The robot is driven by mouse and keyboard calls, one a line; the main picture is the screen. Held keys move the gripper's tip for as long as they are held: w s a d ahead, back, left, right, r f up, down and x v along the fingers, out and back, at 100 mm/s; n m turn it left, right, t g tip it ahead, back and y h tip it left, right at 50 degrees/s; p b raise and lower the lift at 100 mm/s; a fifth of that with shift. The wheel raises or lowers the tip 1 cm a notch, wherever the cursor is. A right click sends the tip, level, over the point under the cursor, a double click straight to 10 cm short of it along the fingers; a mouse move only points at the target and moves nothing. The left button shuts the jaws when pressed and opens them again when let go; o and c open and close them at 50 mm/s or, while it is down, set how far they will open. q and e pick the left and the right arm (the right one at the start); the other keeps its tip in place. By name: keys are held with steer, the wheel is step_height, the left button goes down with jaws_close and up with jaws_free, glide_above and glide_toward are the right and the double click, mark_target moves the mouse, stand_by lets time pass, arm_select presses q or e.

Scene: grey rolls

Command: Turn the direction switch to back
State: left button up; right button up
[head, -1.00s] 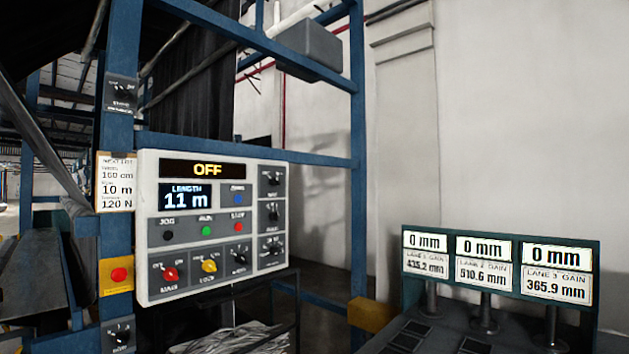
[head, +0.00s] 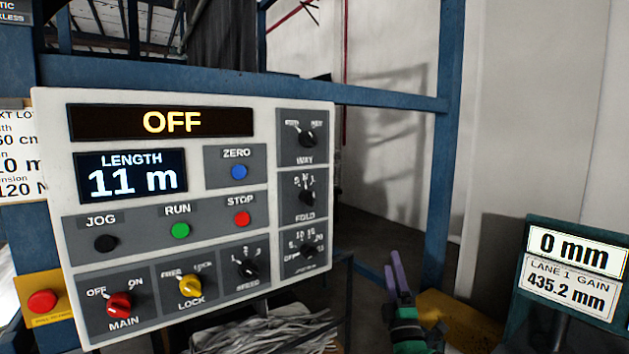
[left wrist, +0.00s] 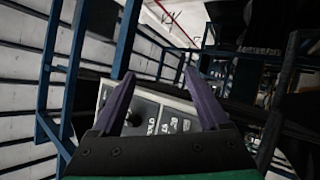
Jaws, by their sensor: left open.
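The white control panel (head: 195,271) fills the left and middle of the head view. Its display reads OFF and LENGTH 11 m. At its upper right is a black knob marked WAY (head: 308,138), which looks like the direction switch. Its position labels are too small to read surely, and so is its exact pointing. My left gripper (head: 392,263), with purple fingers, is open and empty, below and right of the panel, apart from it. In the left wrist view the spread fingers (left wrist: 158,75) frame part of the panel (left wrist: 148,97) beyond them. My right gripper is not in view.
Below WAY sit the FOLD knob (head: 307,196) and another black knob (head: 308,250). A red MAIN knob (head: 119,306), yellow LOCK knob (head: 190,285) and push buttons are on the panel. A blue post (head: 447,140) stands right. A lane gain display (head: 570,268) is at far right.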

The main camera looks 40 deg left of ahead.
arm_select(q)
steer(key=s+a+r+n+g+y+p, duration=0.1)
steer(key=s+r+n+g+y, duration=0.15)
steer(key=r+n+g, duration=0.4)
steer(key=s+a+r+n+g+y, duration=0.1)
steer(key=a+r+n+g+y, duration=0.2)
steer(key=r+n, duration=0.5)
steer(key=n+g+h+p, duration=0.2)
steer(key=n+g+h, duration=0.25)
steer(key=n, duration=0.65)
glide_toward(314, 139)
steer(key=shift+m, duration=0.25)
steer(key=p+x, duration=0.3)
steer(key=x, duration=0.1)
steer(key=p+x, duration=0.3)
steer(key=x, duration=0.2)
steer(key=shift+s+a+r+p, duration=0.15)
steer(key=shift+r+p, duration=0.1)
steer(key=shift+p, duration=0.05)
steer(key=shift+a+f, duration=0.1)
steer(key=shift+a, duration=0.25)
steer(key=shift+w+f, duration=0.2)
steer(key=shift+w, duration=0.15)
steer(key=shift+s, duration=0.1)
jaws_close()
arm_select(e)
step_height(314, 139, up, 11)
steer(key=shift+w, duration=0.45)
